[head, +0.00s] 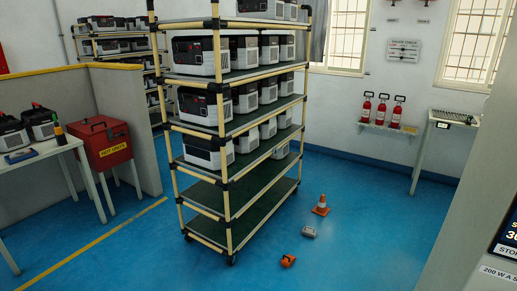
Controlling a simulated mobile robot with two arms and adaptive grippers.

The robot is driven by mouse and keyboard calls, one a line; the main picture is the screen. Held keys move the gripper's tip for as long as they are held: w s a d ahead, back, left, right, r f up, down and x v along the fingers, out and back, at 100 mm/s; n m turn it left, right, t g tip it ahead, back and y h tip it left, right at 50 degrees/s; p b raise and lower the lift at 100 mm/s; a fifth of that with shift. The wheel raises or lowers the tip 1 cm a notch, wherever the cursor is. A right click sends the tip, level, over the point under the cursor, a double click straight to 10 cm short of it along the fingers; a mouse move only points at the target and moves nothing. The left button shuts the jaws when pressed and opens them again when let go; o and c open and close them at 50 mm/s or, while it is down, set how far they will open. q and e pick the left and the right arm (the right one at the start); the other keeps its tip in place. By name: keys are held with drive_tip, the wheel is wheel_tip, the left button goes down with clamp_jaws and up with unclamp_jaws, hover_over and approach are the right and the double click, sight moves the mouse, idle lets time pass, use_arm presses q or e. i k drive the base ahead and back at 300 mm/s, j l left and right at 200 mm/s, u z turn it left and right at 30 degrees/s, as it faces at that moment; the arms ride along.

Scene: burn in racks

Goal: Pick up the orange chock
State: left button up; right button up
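A small orange chock (288,261) lies on the blue floor, to the right of the wheeled rack's near end. It stands apart from the rack (230,259) and nothing covers it. Neither of my grippers shows in the head view.
The tall rack holds several white-and-black units on its upper shelves; its lowest shelves are empty. A table (45,150) and red box (103,145) are at left. Floor (360,240) right of the chock is clear.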

sight(287, 260)
drive_tip(key=i+j+z, duration=0.3)
drive_tip(key=i+j, duration=0.3)
drive_tip(key=i, duration=0.35)
drive_tip(key=i+j+z, duration=0.35)
drive_tip(key=i+j, duration=0.45)
drive_tip(key=i, duration=0.05)
